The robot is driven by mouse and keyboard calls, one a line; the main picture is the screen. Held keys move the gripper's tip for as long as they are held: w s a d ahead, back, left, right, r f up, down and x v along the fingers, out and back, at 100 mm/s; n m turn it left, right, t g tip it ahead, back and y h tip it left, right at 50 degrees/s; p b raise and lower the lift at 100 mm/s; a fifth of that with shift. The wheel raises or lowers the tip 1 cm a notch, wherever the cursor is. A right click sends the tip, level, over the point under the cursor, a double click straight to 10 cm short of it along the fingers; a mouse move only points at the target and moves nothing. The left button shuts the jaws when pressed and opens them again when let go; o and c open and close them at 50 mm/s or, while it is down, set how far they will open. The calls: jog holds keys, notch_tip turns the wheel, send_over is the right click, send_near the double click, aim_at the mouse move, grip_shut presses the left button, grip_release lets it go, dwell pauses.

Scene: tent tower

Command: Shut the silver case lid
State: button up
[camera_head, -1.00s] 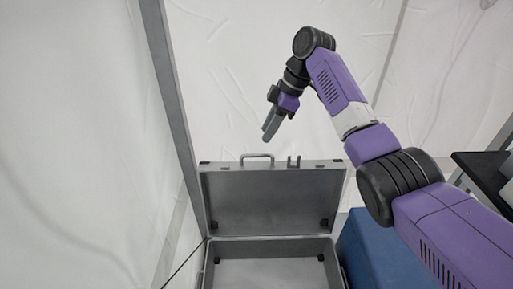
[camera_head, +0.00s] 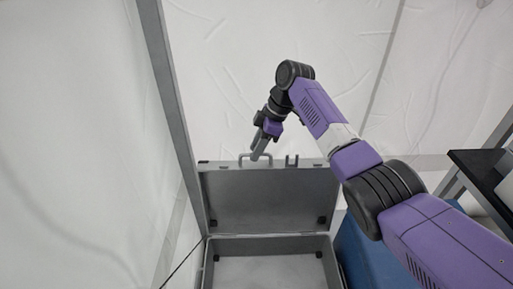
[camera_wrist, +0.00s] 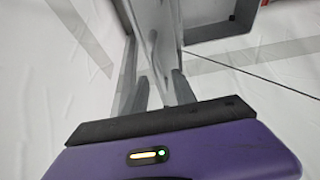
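The silver case (camera_head: 270,241) stands with its lid (camera_head: 265,200) raised upright and its base open below. A handle (camera_head: 243,157) and a small latch (camera_head: 291,160) stick up from the lid's top edge. My gripper (camera_head: 257,156) points down at this top edge, overlapping the handle in the head view; I cannot tell if it touches. In the wrist view my gripper (camera_wrist: 160,90) has its two fingers apart, with grey surfaces, likely the lid seen near edge-on, beyond and between them. Part of the case base (camera_wrist: 215,28) shows at the upper right there.
A blue box (camera_head: 365,255) stands right of the case, partly behind my arm. A grey tent pole (camera_head: 172,100) rises close to the case's left side. A black table (camera_head: 480,170) is at the right. White tent walls (camera_head: 80,150) enclose the place.

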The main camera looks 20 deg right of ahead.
grip_shut()
dwell(1.3)
